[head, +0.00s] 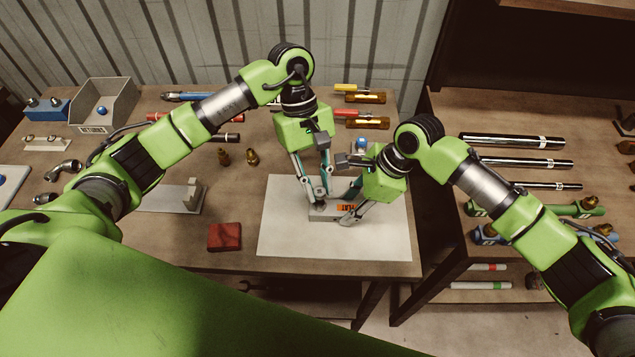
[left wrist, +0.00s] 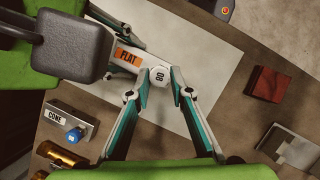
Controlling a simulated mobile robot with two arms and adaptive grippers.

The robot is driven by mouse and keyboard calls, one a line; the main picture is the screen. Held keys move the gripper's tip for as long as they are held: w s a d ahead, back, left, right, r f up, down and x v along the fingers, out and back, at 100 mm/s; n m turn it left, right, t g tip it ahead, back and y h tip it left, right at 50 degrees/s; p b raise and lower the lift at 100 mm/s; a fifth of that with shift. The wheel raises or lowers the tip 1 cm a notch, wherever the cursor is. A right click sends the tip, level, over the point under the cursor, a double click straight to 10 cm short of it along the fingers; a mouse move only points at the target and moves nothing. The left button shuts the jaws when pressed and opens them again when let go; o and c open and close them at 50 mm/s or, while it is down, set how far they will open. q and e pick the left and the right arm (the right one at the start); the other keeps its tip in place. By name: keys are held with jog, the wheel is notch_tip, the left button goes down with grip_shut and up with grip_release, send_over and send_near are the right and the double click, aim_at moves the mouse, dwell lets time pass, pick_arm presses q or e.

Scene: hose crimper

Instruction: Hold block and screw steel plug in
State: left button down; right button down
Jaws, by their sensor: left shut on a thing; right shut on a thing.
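A pale grey block with an orange FLAT label (head: 345,207) lies on the white mat (head: 285,240); it also shows in the left wrist view (left wrist: 127,54). My right gripper (head: 350,206) is shut on this block from the right. A light hexagonal steel plug marked with a number (left wrist: 160,77) is at the block's near end in the left wrist view. My left gripper (left wrist: 160,80) is shut on the plug, one finger on either side; it also shows in the head view (head: 319,193). How deep the plug sits in the block is hidden.
A CONE block (left wrist: 68,121) with a blue plug (left wrist: 74,135) stands close by. A red block or cloth (head: 224,237) lies left of the mat. A grey bracket (head: 193,193), brass fittings (head: 252,157) and a RETURNS bin (head: 103,106) are further left. The mat's front is clear.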

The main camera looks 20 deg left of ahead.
aim_at(335, 209)
pick_arm(q)
jog(key=shift+f, duration=0.1)
dwell(0.4)
jog(key=shift+f, duration=0.5)
jog(key=shift+f, duration=0.7)
dwell(1.3)
jog(key=m, duration=0.1)
jog(key=m+y, duration=0.1)
jog(key=m, duration=0.1)
jog(key=m+g, duration=0.1)
jog(key=m, duration=0.1)
jog(key=shift+w+d+y, duration=0.15)
jog(key=shift+d+y, duration=0.1)
jog(key=shift+y, duration=0.15)
jog(key=m, duration=0.2)
jog(key=m+y, duration=0.1)
jog(key=m, duration=0.1)
jog(key=shift+d+y, duration=0.1)
jog(key=shift+y, duration=0.2)
jog(key=c, duration=2)
grip_release()
